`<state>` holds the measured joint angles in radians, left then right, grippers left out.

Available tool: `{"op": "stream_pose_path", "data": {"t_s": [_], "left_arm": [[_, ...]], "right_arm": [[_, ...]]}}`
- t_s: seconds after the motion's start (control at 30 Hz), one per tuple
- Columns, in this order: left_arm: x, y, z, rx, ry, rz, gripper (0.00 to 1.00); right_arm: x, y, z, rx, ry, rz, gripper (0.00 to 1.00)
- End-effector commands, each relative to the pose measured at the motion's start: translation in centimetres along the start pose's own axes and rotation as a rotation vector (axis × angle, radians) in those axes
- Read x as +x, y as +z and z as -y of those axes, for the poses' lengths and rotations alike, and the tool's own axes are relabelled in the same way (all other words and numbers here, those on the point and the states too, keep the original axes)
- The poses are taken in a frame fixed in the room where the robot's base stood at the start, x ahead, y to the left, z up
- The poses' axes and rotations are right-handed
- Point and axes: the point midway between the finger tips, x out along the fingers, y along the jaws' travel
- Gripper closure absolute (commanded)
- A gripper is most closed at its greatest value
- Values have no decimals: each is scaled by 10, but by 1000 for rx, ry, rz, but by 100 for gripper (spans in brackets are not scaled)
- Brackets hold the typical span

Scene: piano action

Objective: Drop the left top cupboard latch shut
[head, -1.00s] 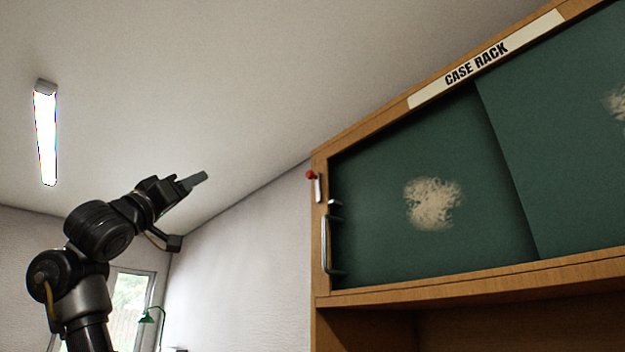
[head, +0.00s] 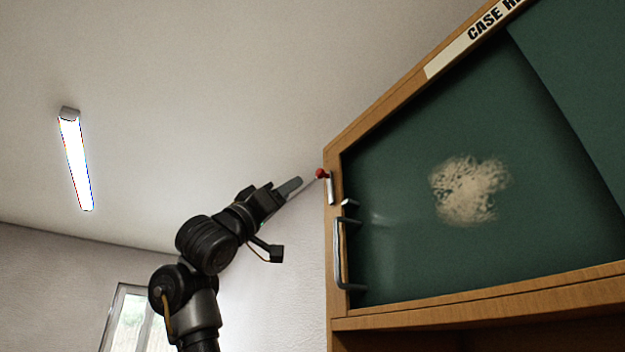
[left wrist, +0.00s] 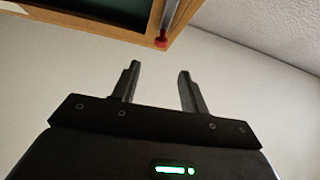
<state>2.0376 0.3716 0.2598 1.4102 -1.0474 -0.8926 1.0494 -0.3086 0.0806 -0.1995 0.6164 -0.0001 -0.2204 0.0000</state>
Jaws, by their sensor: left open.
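The latch is a light metal bar (head: 331,190) with a red knob (head: 321,174) at its upper end, on the left upright of the wooden cupboard frame. In the left wrist view the red knob (left wrist: 161,42) hangs at the cupboard's corner, beyond the fingertips. My left gripper (head: 291,186) points up and right in the head view, its tips just left of the knob. In the left wrist view my left gripper (left wrist: 158,72) is open and empty, with a gap between fingers and knob. My right gripper is not in view.
A green sliding door (head: 400,240) with a metal handle (head: 341,255) fills the cupboard beside the latch. A small catch (head: 350,204) sits above the handle. A ceiling lamp (head: 77,160) and a window (head: 133,318) are at left. The space left of the cupboard is free.

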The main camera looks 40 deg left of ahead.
Motion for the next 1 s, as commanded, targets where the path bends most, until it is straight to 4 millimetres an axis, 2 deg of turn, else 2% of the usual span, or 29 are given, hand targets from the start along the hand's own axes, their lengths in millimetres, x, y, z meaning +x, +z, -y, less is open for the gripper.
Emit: {"op": "stream_pose_path", "data": {"t_s": [0.03,0.2,0.4,0.5,0.7,1.0], "left_arm": [[14,-2,-1,-2,1,5,56],[45,-4,-1,-1,0,5,56],[75,-4,0,1,-2,4,56],[85,-3,1,1,-3,4,56],[94,-2,1,2,-3,2,56],[93,-1,2,3,-3,1,57]], "right_arm": [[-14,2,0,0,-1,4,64],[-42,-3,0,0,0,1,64],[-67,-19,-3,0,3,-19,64],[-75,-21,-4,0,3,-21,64],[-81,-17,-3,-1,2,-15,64],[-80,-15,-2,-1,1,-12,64]]}}
